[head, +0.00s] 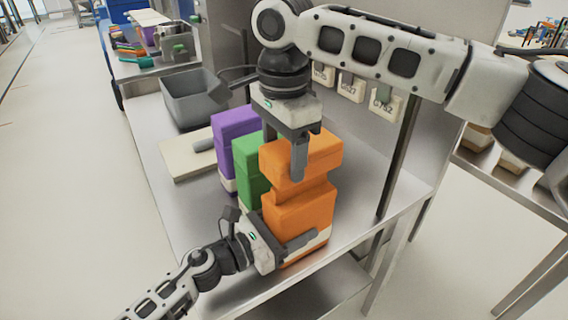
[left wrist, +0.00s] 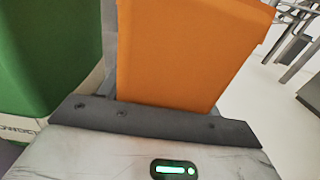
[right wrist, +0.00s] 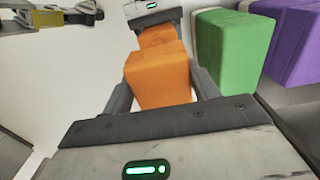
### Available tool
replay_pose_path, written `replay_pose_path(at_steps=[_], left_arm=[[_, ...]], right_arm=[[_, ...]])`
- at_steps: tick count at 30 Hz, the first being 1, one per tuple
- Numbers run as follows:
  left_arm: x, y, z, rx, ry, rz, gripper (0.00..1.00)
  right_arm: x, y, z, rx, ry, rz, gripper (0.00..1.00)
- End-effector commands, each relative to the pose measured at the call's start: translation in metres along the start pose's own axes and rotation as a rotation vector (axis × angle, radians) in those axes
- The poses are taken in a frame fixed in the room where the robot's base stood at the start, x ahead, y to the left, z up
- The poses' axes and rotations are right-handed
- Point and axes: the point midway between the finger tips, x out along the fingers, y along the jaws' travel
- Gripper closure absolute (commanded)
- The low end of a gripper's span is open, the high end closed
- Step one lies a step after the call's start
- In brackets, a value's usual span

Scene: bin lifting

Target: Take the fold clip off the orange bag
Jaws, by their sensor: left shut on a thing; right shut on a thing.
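The orange bag (head: 302,215) stands upright near the front edge of the steel table. It has a block-like top, a narrower waist and a wide lower body. My left gripper (head: 288,245) is shut on the lower body from the front left; orange fills the left wrist view (left wrist: 185,50). My right gripper (head: 300,160) reaches down from above and is shut on the block-like top, which sits between its fingers in the right wrist view (right wrist: 158,78). I cannot make out a separate fold clip; the grippers hide parts of the bag.
A green bag (head: 252,165) and a purple bag (head: 230,130) stand close behind the orange bag. The floor at the left is clear.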

Motion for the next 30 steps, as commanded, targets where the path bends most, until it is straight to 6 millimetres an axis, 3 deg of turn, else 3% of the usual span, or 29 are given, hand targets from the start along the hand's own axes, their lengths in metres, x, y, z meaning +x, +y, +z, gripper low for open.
replay_pose_path(at_steps=[9, 10, 12, 23, 30], left_arm=[[0.0, -0.001, -0.001, -0.002, 0.001, -0.001, 0.77], [0.0, -0.001, -0.001, -0.002, 0.001, -0.001, 0.28], [0.0, -0.001, -0.001, -0.002, 0.001, -0.001, 0.11], [-0.005, 0.0, -0.002, 0.0, 0.002, 0.0, 0.11], [-0.048, 0.0, -0.005, 0.0, 0.005, 0.001, 0.11]], right_arm=[[-0.007, 0.0, 0.0, 0.0, 0.001, 0.001, 0.68], [-0.007, 0.0, 0.0, 0.0, 0.001, 0.001, 0.68], [-0.007, 0.0, 0.0, 0.0, 0.001, 0.001, 0.68], [-0.006, 0.0, 0.0, 0.0, 0.001, 0.001, 0.68], [0.005, 0.0, 0.0, 0.0, 0.0, 0.001, 0.68]])
